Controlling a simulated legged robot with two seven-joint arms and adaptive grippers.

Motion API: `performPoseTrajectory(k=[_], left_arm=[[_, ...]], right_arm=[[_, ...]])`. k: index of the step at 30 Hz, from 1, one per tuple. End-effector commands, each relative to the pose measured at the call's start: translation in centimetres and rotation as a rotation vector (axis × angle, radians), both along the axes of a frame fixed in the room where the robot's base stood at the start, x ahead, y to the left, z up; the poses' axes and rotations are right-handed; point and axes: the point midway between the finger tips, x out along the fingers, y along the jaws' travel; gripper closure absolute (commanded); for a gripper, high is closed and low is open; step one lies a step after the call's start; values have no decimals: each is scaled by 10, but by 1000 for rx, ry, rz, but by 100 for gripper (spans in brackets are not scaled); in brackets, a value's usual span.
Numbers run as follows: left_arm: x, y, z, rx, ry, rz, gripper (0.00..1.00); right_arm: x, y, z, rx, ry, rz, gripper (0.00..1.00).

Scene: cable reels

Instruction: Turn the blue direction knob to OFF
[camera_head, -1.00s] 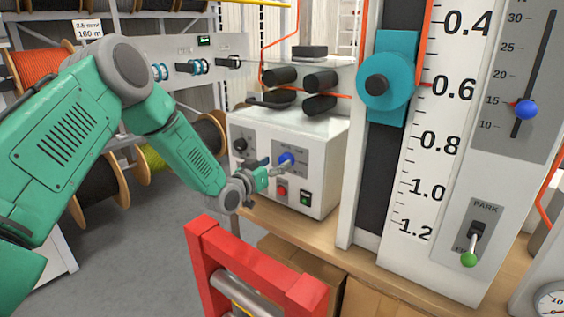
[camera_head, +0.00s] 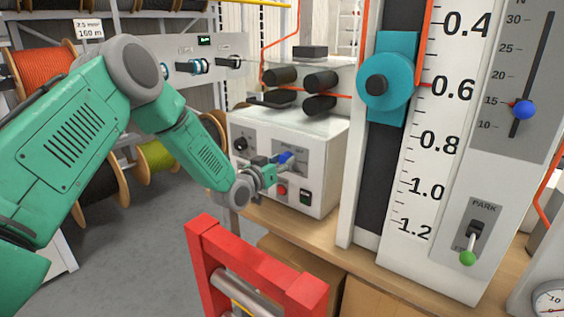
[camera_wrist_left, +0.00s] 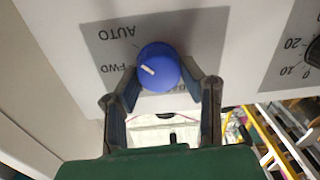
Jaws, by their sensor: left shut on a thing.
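The blue direction knob (camera_head: 286,157) sits on the front of a white control box. In the left wrist view the blue knob (camera_wrist_left: 160,68) shows as a round cap with a white mark on its left side, toward the FWD label. The AUTO and FWD labels appear upside down; the rest of the lettering is hidden by the fingers. My left gripper (camera_head: 278,164) is at the knob, and in the left wrist view its dark fingers (camera_wrist_left: 166,88) are shut on the knob from both sides. My right gripper is not in view.
A red frame (camera_head: 256,262) stands in front, below my left arm. A tall scale panel (camera_head: 436,140) rises at right.

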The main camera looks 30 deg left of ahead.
Motion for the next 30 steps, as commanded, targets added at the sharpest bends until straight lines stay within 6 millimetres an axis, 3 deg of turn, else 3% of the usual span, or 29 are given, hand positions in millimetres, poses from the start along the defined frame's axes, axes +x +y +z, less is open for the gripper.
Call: performPoseTrajectory(k=[14,30], left_arm=[[0,4,-3,-155,14,4,94],[1,7,-5,-652,53,2,94]], right_arm=[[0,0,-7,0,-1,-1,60],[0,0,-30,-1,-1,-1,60]])
